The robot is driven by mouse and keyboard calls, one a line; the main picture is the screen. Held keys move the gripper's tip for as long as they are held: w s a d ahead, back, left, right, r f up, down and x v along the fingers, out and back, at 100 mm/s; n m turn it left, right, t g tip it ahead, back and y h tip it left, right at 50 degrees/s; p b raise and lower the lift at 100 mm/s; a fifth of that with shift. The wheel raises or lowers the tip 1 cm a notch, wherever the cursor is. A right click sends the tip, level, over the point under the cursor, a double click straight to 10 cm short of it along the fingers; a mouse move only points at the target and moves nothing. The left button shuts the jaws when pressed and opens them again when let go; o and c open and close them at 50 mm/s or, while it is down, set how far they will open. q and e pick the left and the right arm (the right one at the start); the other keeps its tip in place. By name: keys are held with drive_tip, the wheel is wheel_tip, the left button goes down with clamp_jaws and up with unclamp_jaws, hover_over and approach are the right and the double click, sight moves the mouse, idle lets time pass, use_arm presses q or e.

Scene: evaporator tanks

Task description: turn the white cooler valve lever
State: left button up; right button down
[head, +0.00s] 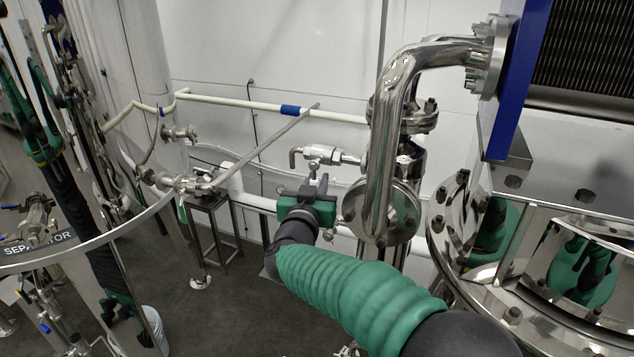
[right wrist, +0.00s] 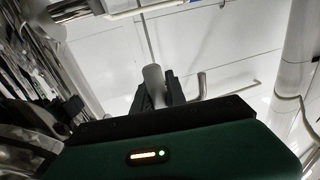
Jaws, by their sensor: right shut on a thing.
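The cooler valve (head: 318,154) is a small metal fitting with a bent outlet on its left, on a short pipe beside the large steel pipe. My right gripper (head: 318,182) is just below it, with its dark fingers pointing up toward the valve. In the right wrist view the white-grey lever (right wrist: 152,78) stands between the dark fingers of the right gripper (right wrist: 156,92), which are shut on it. In the head view the gripper mostly hides the lever. My left gripper is not in view.
A large bent steel pipe (head: 394,110) with flanges stands close to the right of my gripper. A blue-edged cooler unit (head: 516,80) is at the right. Polished tanks reflect green arm shapes. A small metal stand (head: 212,225) is left; grey floor (head: 240,315) is open.

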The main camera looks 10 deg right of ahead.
drive_tip(key=shift+a+f, duration=0.15)
drive_tip(key=m+b, duration=0.2)
drive_tip(key=shift+w+a+b, duration=0.3)
drive_tip(key=shift+a+b, duration=0.05)
drive_tip(key=shift+a, duration=0.05)
drive_tip(key=shift+w+a+r+m+t+h+b, duration=0.25)
drive_tip(key=shift+a+m+b, duration=0.1)
drive_tip(key=shift+m+b, duration=0.55)
drive_tip(key=shift+w+a+r+m+t+h+b, duration=0.15)
drive_tip(key=shift+w+a+r+m+b, duration=0.3)
drive_tip(key=shift+m, duration=0.65)
drive_tip(key=shift+s+d+f, duration=0.1)
drive_tip(key=shift+s+f, duration=0.05)
drive_tip(key=shift+s, duration=0.1)
drive_tip(key=c, duration=1.8)
unclamp_jaws()
drive_tip(key=o, duration=0.5)
drive_tip(key=shift+s, duration=0.15)
drive_tip(key=shift+c, duration=0.2)
drive_tip(key=shift+s+r, duration=0.1)
drive_tip(key=shift+r, duration=0.1)
